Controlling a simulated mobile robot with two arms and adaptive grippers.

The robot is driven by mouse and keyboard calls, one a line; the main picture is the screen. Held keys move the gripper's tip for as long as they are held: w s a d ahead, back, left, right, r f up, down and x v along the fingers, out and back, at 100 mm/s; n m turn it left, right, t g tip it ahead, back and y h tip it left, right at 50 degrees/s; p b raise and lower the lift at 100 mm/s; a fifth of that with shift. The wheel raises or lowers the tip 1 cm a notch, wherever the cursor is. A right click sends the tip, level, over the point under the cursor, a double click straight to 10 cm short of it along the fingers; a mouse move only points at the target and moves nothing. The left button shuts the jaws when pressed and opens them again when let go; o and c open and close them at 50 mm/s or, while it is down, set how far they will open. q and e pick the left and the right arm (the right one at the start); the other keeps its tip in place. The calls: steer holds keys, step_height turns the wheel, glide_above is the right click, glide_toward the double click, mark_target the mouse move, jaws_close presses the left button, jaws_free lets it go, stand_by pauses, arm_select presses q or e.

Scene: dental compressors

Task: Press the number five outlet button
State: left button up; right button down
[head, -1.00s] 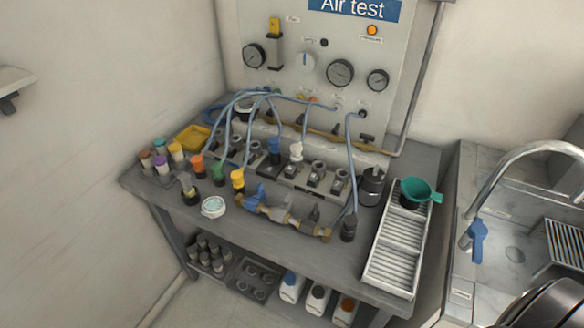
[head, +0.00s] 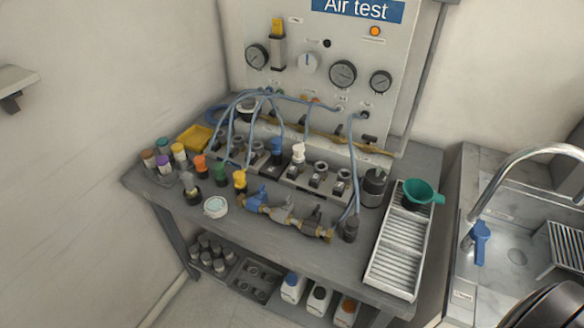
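A row of outlet blocks (head: 319,178) runs along the bench below the test panel. A blue fitting (head: 277,150) and a white fitting (head: 298,154) stand on the row, with several small sockets beside them. The outlet numbers and buttons are too small to read, so I cannot tell which is number five. Blue hoses (head: 307,125) run from the panel and partly cover the left end of the row. Neither of my grippers is in view.
The bench (head: 277,246) holds coloured caps (head: 179,152) at left, a brass-and-blue manifold (head: 280,215) in front of the outlets, and a ribbed white tray (head: 397,250) with a green funnel (head: 419,191) at right. A sink with a tap (head: 512,164) is farther right.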

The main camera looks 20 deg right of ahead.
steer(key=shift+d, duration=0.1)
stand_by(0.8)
